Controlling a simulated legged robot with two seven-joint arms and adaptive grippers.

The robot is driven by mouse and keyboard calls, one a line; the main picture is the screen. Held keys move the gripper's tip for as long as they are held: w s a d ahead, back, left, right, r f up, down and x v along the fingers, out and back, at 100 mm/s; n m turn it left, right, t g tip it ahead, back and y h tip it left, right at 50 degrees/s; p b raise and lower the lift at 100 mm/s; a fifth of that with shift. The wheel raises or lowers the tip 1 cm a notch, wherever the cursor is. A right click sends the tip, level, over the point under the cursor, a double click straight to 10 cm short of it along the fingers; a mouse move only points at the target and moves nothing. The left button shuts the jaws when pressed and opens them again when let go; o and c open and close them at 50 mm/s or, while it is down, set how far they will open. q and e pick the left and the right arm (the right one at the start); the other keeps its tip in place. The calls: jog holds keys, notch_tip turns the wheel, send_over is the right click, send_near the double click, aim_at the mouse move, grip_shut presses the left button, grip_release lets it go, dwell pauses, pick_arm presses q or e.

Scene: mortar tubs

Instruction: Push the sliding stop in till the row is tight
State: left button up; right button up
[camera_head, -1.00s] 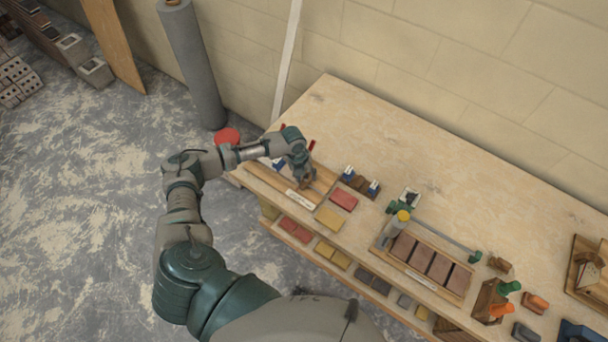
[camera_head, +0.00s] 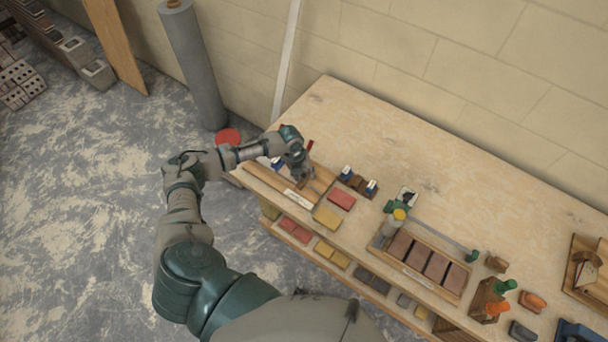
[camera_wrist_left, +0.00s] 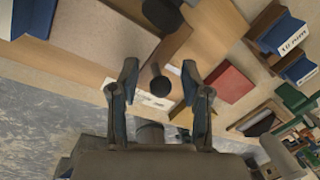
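A long wooden tray (camera_head: 262,178) with a white label lies at the left end of the bench. My left gripper (camera_head: 303,182) is over its right part, pointing down. In the left wrist view the two fingers of my left gripper (camera_wrist_left: 159,82) stand apart, with a dark round knob (camera_wrist_left: 160,86) between them. No finger visibly presses it. A second dark round piece (camera_wrist_left: 162,14) shows higher up, beside a brown block (camera_wrist_left: 104,35). I cannot tell for sure which piece is the sliding stop. My right gripper is not in view.
A red brick (camera_head: 341,199) and a yellow brick (camera_head: 327,217) lie right of the tray. A second tray (camera_head: 455,296) holds several brown bricks. The back of the bench (camera_head: 400,145) is clear.

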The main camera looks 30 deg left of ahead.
pick_arm(q)
jog(key=v, duration=1.1)
jog(key=shift+r, duration=0.4)
